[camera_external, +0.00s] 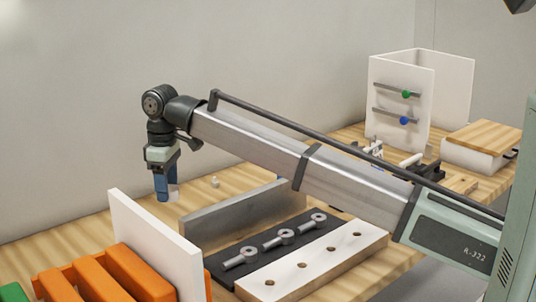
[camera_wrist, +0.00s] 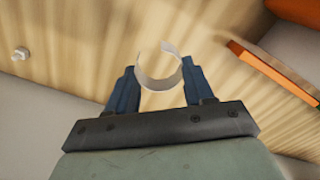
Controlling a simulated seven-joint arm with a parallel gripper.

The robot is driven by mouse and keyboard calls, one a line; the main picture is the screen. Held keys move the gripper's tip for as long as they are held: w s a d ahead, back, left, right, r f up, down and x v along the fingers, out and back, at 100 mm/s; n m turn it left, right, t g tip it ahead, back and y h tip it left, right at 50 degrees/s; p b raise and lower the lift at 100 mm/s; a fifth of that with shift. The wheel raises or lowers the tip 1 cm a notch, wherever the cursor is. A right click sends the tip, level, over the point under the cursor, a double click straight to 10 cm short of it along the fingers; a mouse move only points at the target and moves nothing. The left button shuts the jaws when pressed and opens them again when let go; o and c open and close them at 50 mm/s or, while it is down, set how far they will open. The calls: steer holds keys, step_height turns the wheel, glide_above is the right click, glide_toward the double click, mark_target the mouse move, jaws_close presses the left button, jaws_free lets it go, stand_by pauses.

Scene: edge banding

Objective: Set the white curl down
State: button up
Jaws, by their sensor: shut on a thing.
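The white curl (camera_wrist: 158,72) is a thin strip bent into a nearly closed ring. In the wrist view it sits between the two blue fingers of my gripper (camera_wrist: 157,88), which are shut on it. In the external view my gripper (camera_external: 167,188) points down over the left part of the wooden table, and a small pale part of the curl (camera_external: 174,194) shows at the fingertips. The curl is close to the table top, but I cannot tell whether it touches. Most of it is hidden by the fingers in the external view.
A small white knob (camera_external: 215,182) stands on the table to the right of my gripper. A white upright panel (camera_external: 155,245) and orange blocks (camera_external: 110,275) are in front. A grey rail (camera_external: 240,212) and a black plate with metal eyelets (camera_external: 240,260) lie to the right. Bare table surrounds the gripper.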

steer(key=w+d+r+m, duration=0.1)
steer(key=w+d+m, duration=0.2)
steer(key=w+d, duration=0.9)
steer(key=shift+w+d+f+m, duration=0.1)
steer(key=shift+d+f+m, duration=0.05)
steer(key=shift+f+m, duration=1.35)
steer(key=shift+w+d+f+m, duration=0.1)
steer(key=shift+f+m, duration=0.85)
steer(key=shift+f, duration=1)
steer(key=shift+w+d+f+m, duration=0.1)
steer(key=shift+d+f+m, duration=0.05)
steer(key=shift+f+m, duration=1.35)
steer(key=shift+f+n, duration=0.25)
steer(key=o, duration=1)
steer(key=shift+f, duration=0.1)
step_height(320, 180, up, 12)
steer(key=shift+r, duration=0.2)
